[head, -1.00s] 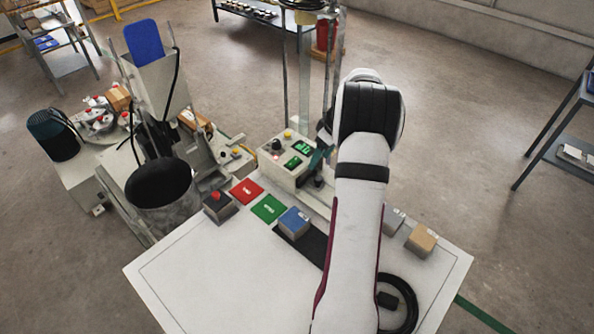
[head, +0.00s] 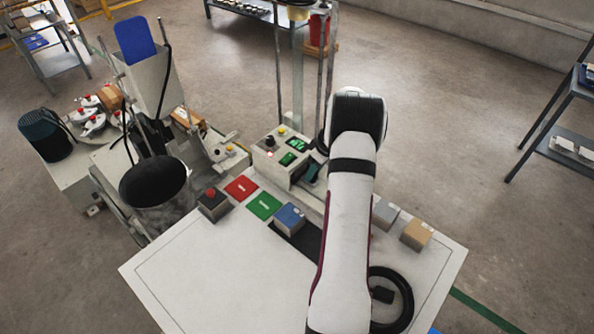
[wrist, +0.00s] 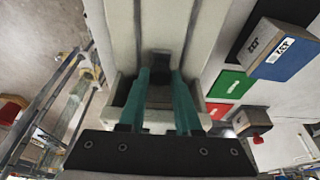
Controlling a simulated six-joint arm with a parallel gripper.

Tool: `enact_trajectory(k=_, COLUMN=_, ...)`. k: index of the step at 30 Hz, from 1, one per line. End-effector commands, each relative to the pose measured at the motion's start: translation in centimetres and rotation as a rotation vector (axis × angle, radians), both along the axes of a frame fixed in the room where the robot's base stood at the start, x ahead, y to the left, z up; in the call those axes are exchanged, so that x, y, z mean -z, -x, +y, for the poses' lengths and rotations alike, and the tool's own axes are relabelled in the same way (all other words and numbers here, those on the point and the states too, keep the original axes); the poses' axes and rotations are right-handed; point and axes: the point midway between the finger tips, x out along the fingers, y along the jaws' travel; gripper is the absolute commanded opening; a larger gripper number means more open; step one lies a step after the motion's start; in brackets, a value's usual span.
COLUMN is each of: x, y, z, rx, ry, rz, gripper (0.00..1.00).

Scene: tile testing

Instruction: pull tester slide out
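The tester (head: 272,168) is a pale machine with lit green displays and knobs at the back of the white table. My gripper (head: 312,172) is low at its right side, partly hidden by my arm. In the wrist view, the two teal fingers of my gripper (wrist: 160,76) stand apart and reach into a recess in the pale tester body (wrist: 122,25). A dark grey part, which looks like the slide's end (wrist: 160,94), shows between the fingers. I cannot tell whether they touch it.
Red (head: 241,188) and green (head: 264,205) pads, a blue-topped block (head: 290,217) and a red-button box (head: 213,204) sit on the table. A tan block (head: 416,234), a grey block (head: 384,214) and a coiled black cable (head: 405,310) lie right of my arm. The table's front left is clear.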

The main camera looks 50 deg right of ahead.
Motion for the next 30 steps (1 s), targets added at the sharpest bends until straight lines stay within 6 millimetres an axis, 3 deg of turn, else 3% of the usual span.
enact_trajectory(k=1, x=0.0, y=0.0, z=0.0, rx=0.000, ry=0.000, rz=0.000, gripper=0.17)
enact_trajectory(k=4, x=0.0, y=0.0, z=0.0, rx=0.000, ry=0.000, rz=0.000, gripper=0.00)
enact_trajectory(k=13, x=-0.1, y=0.2, z=0.0, rx=0.001, ry=0.000, rz=0.000, gripper=0.00)
enact_trajectory(k=30, x=-0.1, y=3.0, z=-0.1, rx=0.002, ry=0.002, rz=-0.001, gripper=0.00)
